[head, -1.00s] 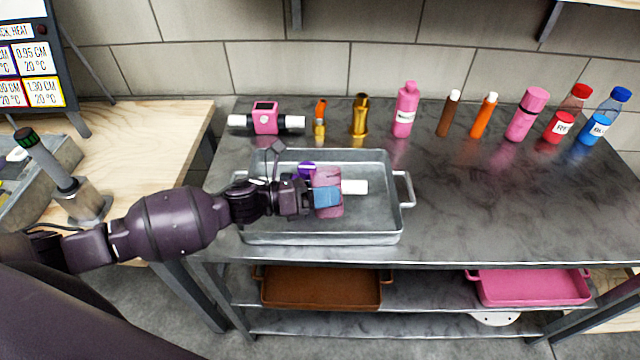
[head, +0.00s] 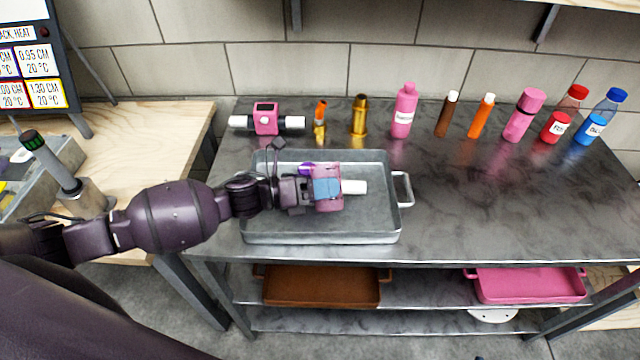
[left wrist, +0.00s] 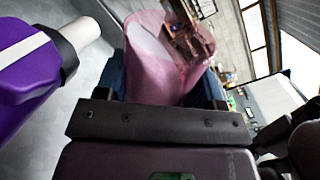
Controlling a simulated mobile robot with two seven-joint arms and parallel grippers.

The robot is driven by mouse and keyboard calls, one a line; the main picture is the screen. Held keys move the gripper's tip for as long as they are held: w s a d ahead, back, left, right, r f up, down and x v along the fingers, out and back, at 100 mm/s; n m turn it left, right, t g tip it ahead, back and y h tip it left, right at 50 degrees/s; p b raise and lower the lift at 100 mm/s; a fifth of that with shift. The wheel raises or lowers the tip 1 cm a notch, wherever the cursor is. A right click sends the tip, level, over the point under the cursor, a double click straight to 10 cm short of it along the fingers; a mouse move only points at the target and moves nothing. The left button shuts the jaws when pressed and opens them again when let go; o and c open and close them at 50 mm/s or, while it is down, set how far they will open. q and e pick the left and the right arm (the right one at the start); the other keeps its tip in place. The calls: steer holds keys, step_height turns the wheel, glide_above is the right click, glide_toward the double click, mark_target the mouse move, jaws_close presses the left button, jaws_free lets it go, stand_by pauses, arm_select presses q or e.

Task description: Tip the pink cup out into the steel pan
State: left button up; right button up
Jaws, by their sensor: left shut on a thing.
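The pink cup (head: 330,204) is held over the steel pan (head: 375,222). My left gripper (head: 327,188) is shut on it, with blue finger pads against its side. In the left wrist view the cup (left wrist: 160,65) is see-through pink and lies tilted in the grip between the fingers (left wrist: 165,88). Whether anything is inside it I cannot tell. A purple object with a white end (head: 353,187) is in the pan, partly hidden behind the cup and gripper. In the left wrist view the purple object (left wrist: 28,65) shows a white stripe and a black collar. My right gripper is out of view.
Along the back of the metal table stand a pink device (head: 266,119), a gold bottle (head: 360,117), a pink bottle (head: 404,112) and several other bottles. The table right of the pan is clear. Brown (head: 322,288) and pink (head: 530,287) trays sit on the shelf below.

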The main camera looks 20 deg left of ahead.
arm_select(q)
steer(key=shift+r, duration=0.2)
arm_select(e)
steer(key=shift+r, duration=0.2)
arm_select(q)
steer(key=shift+f+n, duration=0.3)
steer(key=shift+f, duration=0.15)
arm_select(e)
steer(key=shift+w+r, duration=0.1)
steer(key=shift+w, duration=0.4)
arm_select(q)
steer(key=shift+f+n, duration=0.15)
steer(key=shift+n, duration=0.15)
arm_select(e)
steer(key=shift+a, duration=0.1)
arm_select(q)
steer(key=shift+f, duration=0.1)
steer(key=shift+f+n+b, duration=0.3)
steer(key=shift+f+b, duration=0.05)
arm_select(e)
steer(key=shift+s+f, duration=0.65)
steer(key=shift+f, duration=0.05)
arm_select(q)
steer(key=shift+f, duration=0.15)
